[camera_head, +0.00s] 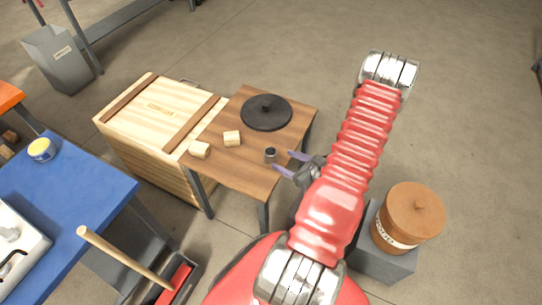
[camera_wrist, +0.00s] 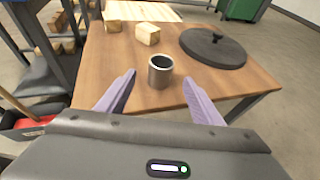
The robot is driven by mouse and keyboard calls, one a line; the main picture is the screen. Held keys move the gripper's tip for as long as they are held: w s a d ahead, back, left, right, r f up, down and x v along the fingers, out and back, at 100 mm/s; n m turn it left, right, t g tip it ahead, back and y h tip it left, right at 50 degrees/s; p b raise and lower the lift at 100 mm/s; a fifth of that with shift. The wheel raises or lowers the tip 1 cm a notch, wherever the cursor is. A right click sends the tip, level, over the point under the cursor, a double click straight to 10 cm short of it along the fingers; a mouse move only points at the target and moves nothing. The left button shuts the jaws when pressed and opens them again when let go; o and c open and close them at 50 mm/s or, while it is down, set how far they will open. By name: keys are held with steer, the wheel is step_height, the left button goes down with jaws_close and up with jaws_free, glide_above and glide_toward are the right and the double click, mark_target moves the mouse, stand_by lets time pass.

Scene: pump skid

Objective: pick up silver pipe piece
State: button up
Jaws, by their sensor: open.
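The silver pipe piece (camera_head: 270,155) is a short, hollow, dark-mouthed cylinder standing upright near the front right edge of the small wooden table (camera_head: 228,173). In the wrist view the silver pipe piece (camera_wrist: 160,71) stands just beyond the fingertips, about centred between them. My gripper (camera_head: 283,163) is at the table's right edge, with its purple fingers pointing at the pipe. In the wrist view my gripper (camera_wrist: 160,78) has its fingers spread wide, with nothing between them. The pipe is not touched by either finger, as far as I can see.
On the table are two wooden blocks (camera_head: 199,149) (camera_head: 232,138) and a round black lid (camera_head: 266,112). A wooden crate (camera_head: 140,125) stands left of the table. A brown lidded pot (camera_head: 408,217) stands at the right. A blue table (camera_head: 70,205) is at the left.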

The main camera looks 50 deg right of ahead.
mark_target(275, 156)
steer(key=shift+x, duration=2.35)
steer(key=shift+s, duration=0.1)
steer(key=shift+f+x, duration=0.1)
steer(key=shift+x, duration=1.25)
steer(key=shift+f+x, duration=0.15)
steer(key=shift+x, duration=1.15)
steer(key=shift+s+d, duration=0.1)
steer(key=c, duration=1.2)
